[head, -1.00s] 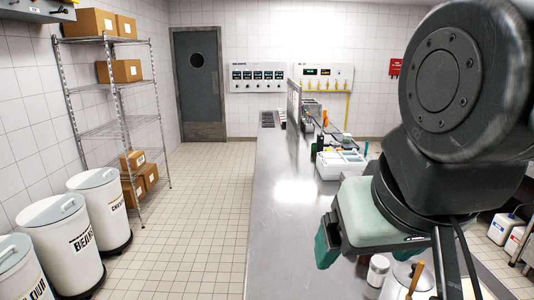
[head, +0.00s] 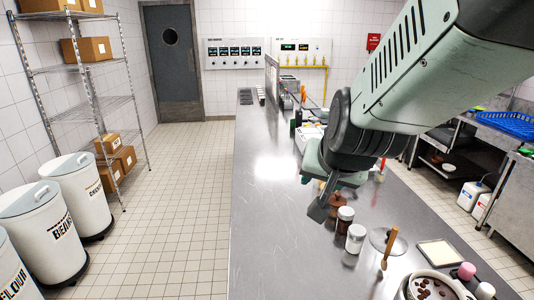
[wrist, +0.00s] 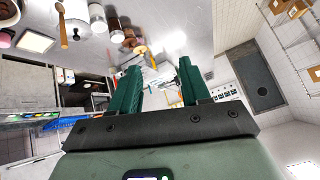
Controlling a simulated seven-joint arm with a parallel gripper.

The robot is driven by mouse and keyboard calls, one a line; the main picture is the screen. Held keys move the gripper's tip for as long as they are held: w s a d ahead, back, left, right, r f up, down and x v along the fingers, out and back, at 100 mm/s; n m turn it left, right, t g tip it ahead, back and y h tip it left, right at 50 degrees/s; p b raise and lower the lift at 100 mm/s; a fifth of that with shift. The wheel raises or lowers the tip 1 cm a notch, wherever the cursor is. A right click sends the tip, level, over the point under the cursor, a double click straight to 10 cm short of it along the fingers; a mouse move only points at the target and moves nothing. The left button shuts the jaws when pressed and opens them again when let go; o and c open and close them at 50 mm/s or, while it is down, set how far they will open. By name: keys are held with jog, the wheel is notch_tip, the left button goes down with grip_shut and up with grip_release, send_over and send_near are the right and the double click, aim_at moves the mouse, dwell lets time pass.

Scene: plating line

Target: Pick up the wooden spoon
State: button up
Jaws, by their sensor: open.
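My gripper (head: 322,208) is to the left of the spoon and above the counter, near the jars. In the wrist view its green fingers (wrist: 158,66) are apart with nothing between them.
A white-lidded jar (head: 355,238) and a brown jar (head: 343,220) stand between my gripper and the spoon. A pot of brown pieces (head: 432,288), a pale square tray (head: 439,253) and a pink-topped container (head: 466,271) are at the right. The counter's left side (head: 275,235) is clear.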

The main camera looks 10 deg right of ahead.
jog(key=w+d+f+m+t+h, duration=0.1)
jog(key=w+d+f+m+h, duration=0.2)
jog(key=w+d+f, duration=0.5)
jog(key=t+h, duration=0.6)
jog(key=h, duration=0.1)
send_near(392, 242)
jog(key=x, duration=0.5)
jog(key=shift+d+r, duration=0.1)
jog(key=shift+r, duration=0.3)
jog(key=shift+f+x, duration=0.2)
jog(key=shift+x, duration=1.25)
jog(key=shift+f+x, duration=0.15)
jog(key=shift+x, duration=1.35)
jog(key=shift+w, duration=0.1)
grip_shut()
